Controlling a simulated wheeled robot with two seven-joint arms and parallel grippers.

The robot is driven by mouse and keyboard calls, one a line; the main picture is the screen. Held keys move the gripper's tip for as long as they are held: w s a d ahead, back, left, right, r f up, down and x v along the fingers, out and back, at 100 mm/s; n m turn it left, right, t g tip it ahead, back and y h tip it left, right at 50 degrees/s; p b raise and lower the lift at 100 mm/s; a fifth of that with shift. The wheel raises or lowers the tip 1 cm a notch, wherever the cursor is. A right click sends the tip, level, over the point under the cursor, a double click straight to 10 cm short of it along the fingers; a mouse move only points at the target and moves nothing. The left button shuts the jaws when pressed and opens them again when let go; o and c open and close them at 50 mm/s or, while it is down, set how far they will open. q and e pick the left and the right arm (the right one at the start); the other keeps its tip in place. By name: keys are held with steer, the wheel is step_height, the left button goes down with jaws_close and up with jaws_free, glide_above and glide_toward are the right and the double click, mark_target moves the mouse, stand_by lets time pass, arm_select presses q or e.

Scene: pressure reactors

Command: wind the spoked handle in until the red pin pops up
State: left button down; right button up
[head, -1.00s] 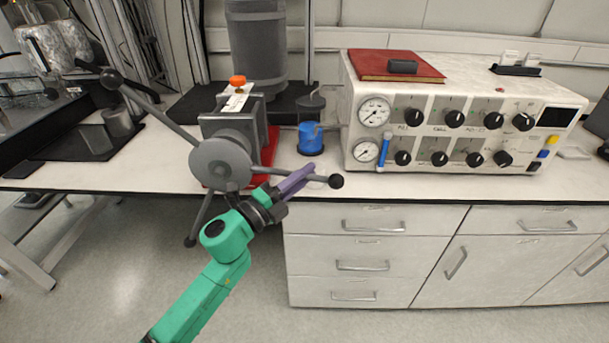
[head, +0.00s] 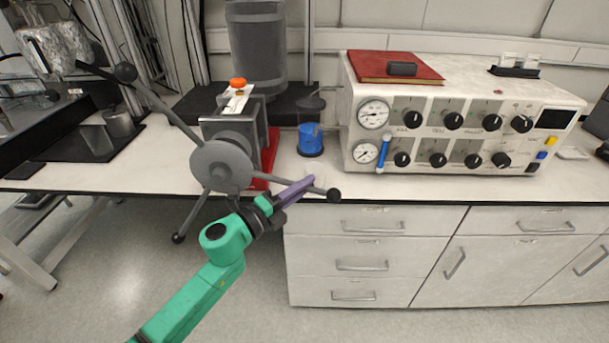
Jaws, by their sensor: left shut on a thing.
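The spoked handle (head: 221,166) is a grey round hub with three grey spokes ending in black balls. It sits on the front of a grey clamp body (head: 233,122) at the bench edge. One spoke points up-left, one down-left and one right, tilted slightly down. My left gripper (head: 296,191), with purple fingers on a green arm, is shut on the right spoke, inward of its ball (head: 334,195). An orange-red knob (head: 238,83) stands on a white plate atop the clamp body. I cannot tell whether it is the red pin. My right gripper is not in view.
A blue-filled cup (head: 311,138) stands right of the clamp. A white control box (head: 450,130) with gauges and knobs sits further right, a red book (head: 375,66) on top. A grey cylinder (head: 256,45) stands behind. Drawers (head: 370,240) lie below the bench edge.

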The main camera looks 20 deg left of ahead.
arm_select(q)
steer(key=shift+s+a+f+m+g+y, duration=0.1)
steer(key=shift+f+m+g, duration=0.1)
steer(key=shift+f, duration=0.3)
steer(key=shift+w+a+f+m+g+y, duration=0.1)
steer(key=shift+f+m+g, duration=0.1)
steer(key=shift+f, duration=0.3)
steer(key=shift+s+a+f+m+g+y, duration=0.1)
steer(key=shift+f+m+g, duration=0.1)
steer(key=shift+f, duration=0.3)
steer(key=c, duration=0.8)
jaws_free()
steer(key=shift+r, duration=0.1)
steer(key=shift+b+v, duration=1.25)
steer(key=shift+v, duration=5.95)
steer(key=shift+a, duration=0.1)
